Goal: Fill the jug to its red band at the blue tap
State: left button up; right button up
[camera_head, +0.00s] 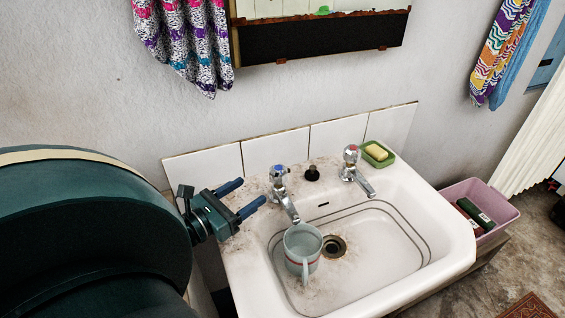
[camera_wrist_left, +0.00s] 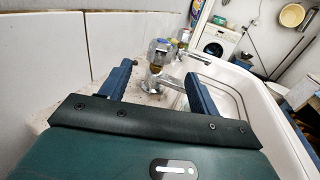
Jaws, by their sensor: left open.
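The pale jug (camera_head: 291,252) stands upright in the washbasin under the spout of the blue tap (camera_head: 279,182), its handle towards me. A red band runs around its side. I cannot tell whether it holds water, and I see no stream from the spout. My left gripper (camera_head: 252,190) is open and empty, just left of the blue tap, its fingers pointing at it. In the left wrist view the tap's clear knob with its blue top (camera_wrist_left: 160,48) shows between and beyond the two fingertips (camera_wrist_left: 157,74). My right gripper is not in view.
A red-topped tap (camera_head: 351,158) stands to the right, with a dark plug (camera_head: 312,173) between the taps. A green soap dish (camera_head: 377,153) sits on the basin's back corner. The drain (camera_head: 334,246) is right of the jug. White tiles (camera_head: 277,150) rise behind.

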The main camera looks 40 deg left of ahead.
aim_at(282, 166)
pick_arm(q)
jog(key=w, duration=0.4)
jog(key=w+p, duration=0.1)
jog(key=w, duration=0.3)
jog(key=w+d, duration=0.1)
jog(key=w, duration=0.3)
jog(key=shift+w+d+p, duration=0.1)
jog(key=shift+w+p, duration=0.15)
jog(key=shift+p, duration=0.05)
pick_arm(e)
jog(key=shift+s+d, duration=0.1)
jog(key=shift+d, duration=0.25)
pick_arm(q)
jog(key=c, duration=1)
jog(key=shift+a+n+y, duration=0.15)
jog(key=shift+n+y, duration=0.65)
jog(key=shift+y, duration=0.45)
jog(key=shift+a+n+y, duration=0.1)
jog(key=shift+n+y, duration=0.7)
jog(key=shift+y, duration=0.45)
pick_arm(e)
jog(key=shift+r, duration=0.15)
pick_arm(q)
jog(key=o, duration=1)
